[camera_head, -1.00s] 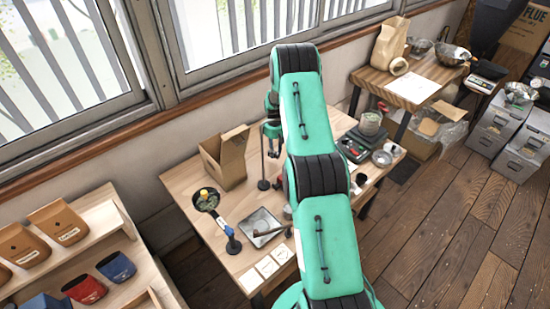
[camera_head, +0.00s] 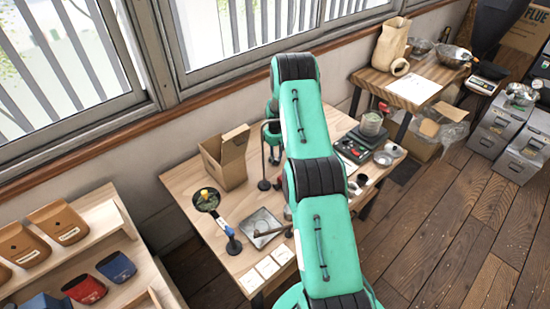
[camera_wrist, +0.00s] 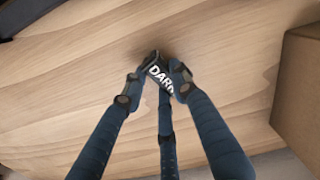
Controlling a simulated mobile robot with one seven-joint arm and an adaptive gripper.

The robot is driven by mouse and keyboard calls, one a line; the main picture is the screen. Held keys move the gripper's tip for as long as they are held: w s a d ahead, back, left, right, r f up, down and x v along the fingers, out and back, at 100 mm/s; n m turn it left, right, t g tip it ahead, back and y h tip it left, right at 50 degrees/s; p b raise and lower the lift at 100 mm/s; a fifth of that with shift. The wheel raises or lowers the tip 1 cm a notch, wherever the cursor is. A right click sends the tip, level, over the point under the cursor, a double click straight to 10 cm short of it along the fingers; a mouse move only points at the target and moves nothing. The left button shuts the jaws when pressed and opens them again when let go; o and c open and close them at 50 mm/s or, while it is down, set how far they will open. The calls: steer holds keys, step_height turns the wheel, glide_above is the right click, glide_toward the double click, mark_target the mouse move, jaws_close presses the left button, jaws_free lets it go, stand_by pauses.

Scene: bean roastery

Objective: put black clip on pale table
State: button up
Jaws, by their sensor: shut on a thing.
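The black clip (camera_wrist: 160,73), with white lettering that reads like "DARK", is between the fingertips of my gripper (camera_wrist: 157,77) in the wrist view. My gripper is shut on it. The clip is over the bare wood top of the pale table (camera_wrist: 70,60); I cannot tell whether it touches the wood. In the head view the pale table (camera_head: 182,182) stands along the wall under the windows. My arm hides the clip and most of my gripper there.
A cardboard box (camera_head: 224,160) stands on the table and also shows at the right of the wrist view (camera_wrist: 300,85). A thin stand (camera_head: 264,160), a pan (camera_head: 207,200), a metal tray (camera_head: 262,226), cards (camera_head: 267,268) and a scale (camera_head: 352,148) share the tabletop.

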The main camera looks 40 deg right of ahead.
steer(key=shift+f, duration=0.15)
steer(key=o, duration=0.8)
steer(key=shift+r, duration=0.25)
step_height(320, 180, up, 12)
steer(key=shift+p, duration=0.35)
stand_by(0.3)
